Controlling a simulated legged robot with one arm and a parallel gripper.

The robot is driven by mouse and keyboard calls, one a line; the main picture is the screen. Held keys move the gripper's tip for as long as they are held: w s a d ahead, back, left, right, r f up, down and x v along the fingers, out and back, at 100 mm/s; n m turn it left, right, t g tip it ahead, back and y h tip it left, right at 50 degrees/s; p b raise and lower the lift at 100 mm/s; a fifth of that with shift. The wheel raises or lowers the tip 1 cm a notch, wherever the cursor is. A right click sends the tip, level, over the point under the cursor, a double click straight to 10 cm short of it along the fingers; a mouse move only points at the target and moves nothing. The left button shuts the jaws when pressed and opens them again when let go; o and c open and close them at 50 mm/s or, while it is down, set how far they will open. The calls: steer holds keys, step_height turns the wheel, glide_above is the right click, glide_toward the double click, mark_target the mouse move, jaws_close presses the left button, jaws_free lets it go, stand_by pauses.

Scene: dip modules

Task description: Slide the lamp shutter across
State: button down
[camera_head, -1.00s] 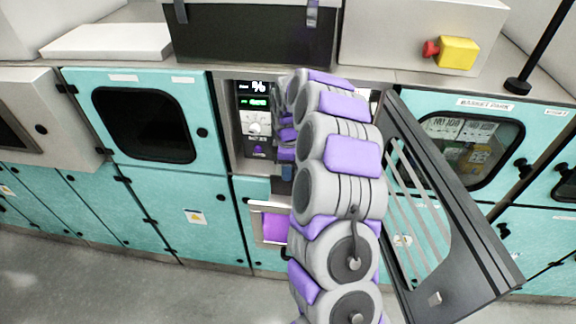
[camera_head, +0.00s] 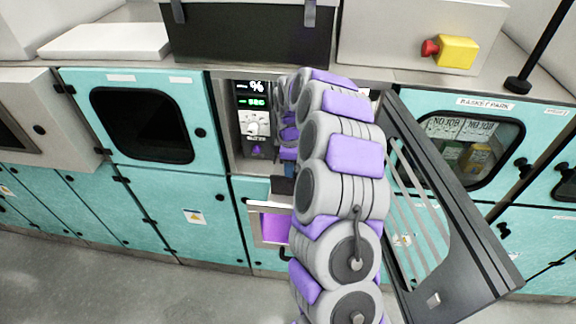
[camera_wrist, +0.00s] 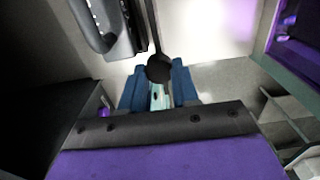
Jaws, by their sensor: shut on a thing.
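In the wrist view, the blue fingertips of my gripper (camera_wrist: 158,88) are closed in around a black round knob (camera_wrist: 158,68) at the end of a thin dark rod. The knob seems to be the lamp shutter's handle; the shutter plate itself cannot be made out clearly. A bright, purple-tinged pale surface (camera_wrist: 215,30) lies just beyond. In the head view my arm hides most of the gripper and the knob. Only a small blue part shows at the open bay, beside the control panel (camera_head: 254,118).
A slatted dark door (camera_head: 465,235) stands open to the right of my arm. A drawer-like flap with a purple face (camera_head: 273,228) sticks out below the bay. A dark box (camera_head: 250,35) stands on top. Teal cabinets (camera_head: 190,215) flank the bay. The grey floor at front left is clear.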

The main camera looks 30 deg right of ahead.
steer(key=s+d, duration=0.1)
steer(key=d, duration=0.1)
steer(key=s+d+b, duration=0.1)
steer(key=d, duration=0.1)
steer(key=s+d, duration=0.2)
steer(key=shift+b, duration=0.3)
steer(key=c, duration=1.2)
jaws_free()
steer(key=shift+s, duration=0.1)
steer(key=shift+o, duration=1.4)
steer(key=shift+d, duration=0.2)
steer(key=shift+o, duration=0.5)
steer(key=shift+d, duration=0.15)
step_height(320, 180, up, 17)
steer(key=b, duration=0.2)
steer(key=shift+d+r, duration=0.1)
